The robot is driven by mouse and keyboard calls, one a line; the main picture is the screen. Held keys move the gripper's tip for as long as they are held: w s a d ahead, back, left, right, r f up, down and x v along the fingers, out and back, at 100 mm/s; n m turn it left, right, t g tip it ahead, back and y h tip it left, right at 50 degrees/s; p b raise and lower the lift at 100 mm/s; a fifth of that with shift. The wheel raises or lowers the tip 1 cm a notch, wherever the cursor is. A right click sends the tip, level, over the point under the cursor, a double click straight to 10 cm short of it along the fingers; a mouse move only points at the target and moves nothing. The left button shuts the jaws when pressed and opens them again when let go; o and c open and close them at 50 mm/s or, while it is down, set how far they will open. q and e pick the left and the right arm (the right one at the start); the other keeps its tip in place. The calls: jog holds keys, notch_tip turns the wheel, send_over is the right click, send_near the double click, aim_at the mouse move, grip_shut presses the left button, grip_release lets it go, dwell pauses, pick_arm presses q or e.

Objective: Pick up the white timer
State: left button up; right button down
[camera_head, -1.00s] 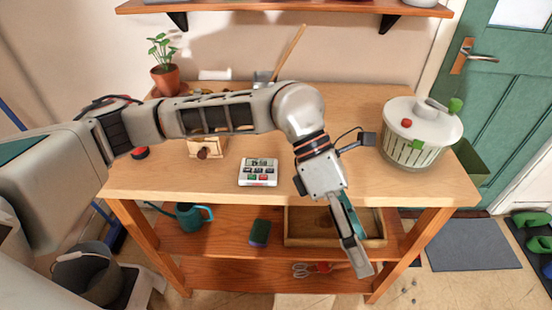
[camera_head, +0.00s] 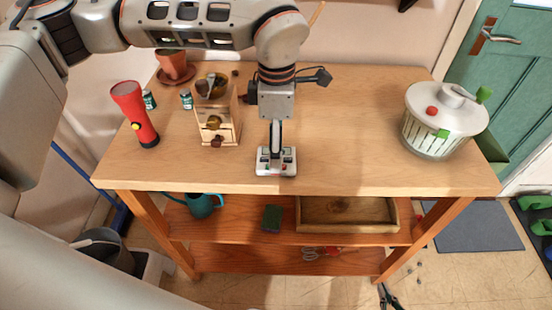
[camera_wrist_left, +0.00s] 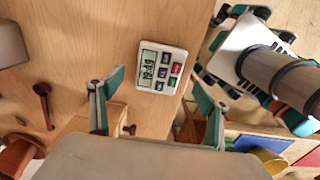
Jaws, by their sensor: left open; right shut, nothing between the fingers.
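The white timer (camera_head: 289,167) lies flat near the front edge of the wooden table. In the left wrist view the timer (camera_wrist_left: 149,80) shows its grey display and dark and red buttons. My left gripper (camera_head: 276,147) points down over the timer and hides part of it in the head view. In the left wrist view my left gripper (camera_wrist_left: 152,98) is open, with the timer beyond and between its teal-tipped fingers; contact cannot be told. My right gripper (camera_head: 388,297) is shut and empty, low in front of the table at the bottom edge.
A wooden coffee grinder (camera_head: 217,125) and a red flashlight (camera_head: 133,113) stand left of the timer. A white salad spinner (camera_head: 446,118) stands at the table's right end. The table (camera_head: 350,140) between timer and spinner is clear. A wooden tray (camera_head: 347,226) lies on the shelf below.

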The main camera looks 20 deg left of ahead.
pick_arm(q)
notch_tip(320, 180, down, 3)
jog(key=shift+w+f, duration=0.1)
jog(key=shift+f, duration=0.1)
jog(key=c, duration=1.2)
jog(key=shift+r, duration=0.2)
